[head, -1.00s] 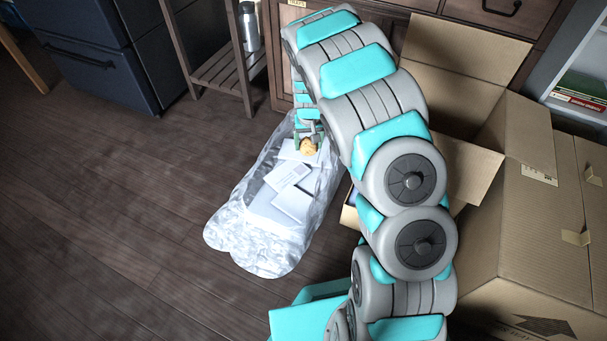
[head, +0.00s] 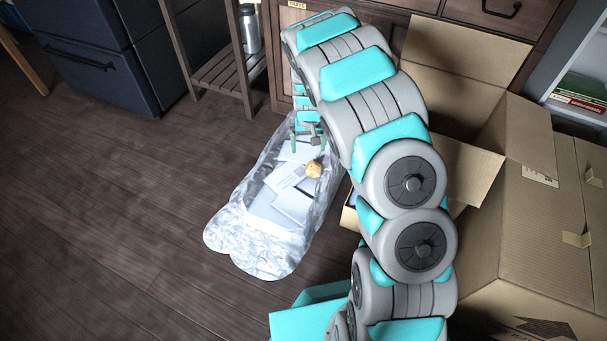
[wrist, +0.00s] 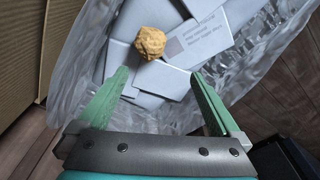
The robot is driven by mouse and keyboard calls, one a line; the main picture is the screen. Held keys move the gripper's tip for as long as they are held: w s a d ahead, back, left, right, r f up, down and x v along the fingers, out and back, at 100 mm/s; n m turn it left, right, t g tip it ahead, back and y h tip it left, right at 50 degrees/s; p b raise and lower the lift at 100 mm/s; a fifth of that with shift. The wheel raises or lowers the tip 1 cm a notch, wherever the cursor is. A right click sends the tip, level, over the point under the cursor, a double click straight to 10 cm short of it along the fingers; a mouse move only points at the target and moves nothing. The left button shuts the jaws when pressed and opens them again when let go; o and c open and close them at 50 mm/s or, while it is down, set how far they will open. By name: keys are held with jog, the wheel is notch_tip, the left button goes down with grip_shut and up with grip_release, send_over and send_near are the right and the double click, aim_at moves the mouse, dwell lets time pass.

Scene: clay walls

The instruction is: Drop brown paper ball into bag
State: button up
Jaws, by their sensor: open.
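The brown paper ball (head: 314,169) lies on white papers inside the clear plastic bag (head: 226,226), near the bag's right side in the head view. The wrist view shows the crumpled ball (wrist: 150,43) on the papers, just beyond my fingertips and apart from them. The bag (wrist: 262,88) lies open on the floor, with its clear film around the papers. My gripper (head: 308,141) is above the bag's far end. In the wrist view my gripper (wrist: 158,80) has its green fingers spread wide with nothing between them.
A large open cardboard box (head: 545,225) stands to the right of my arm. A wooden shelf stand (head: 222,70) with a metal bottle (head: 249,28) and a dark cabinet (head: 100,60) are at the back left. The wooden floor (head: 120,220) on the left is clear.

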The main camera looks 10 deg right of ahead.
notch_tip(320, 180, up, 7)
jog(key=shift+s+p, duration=0.4)
jog(key=shift+s, duration=0.05)
jog(key=shift+r, duration=0.1)
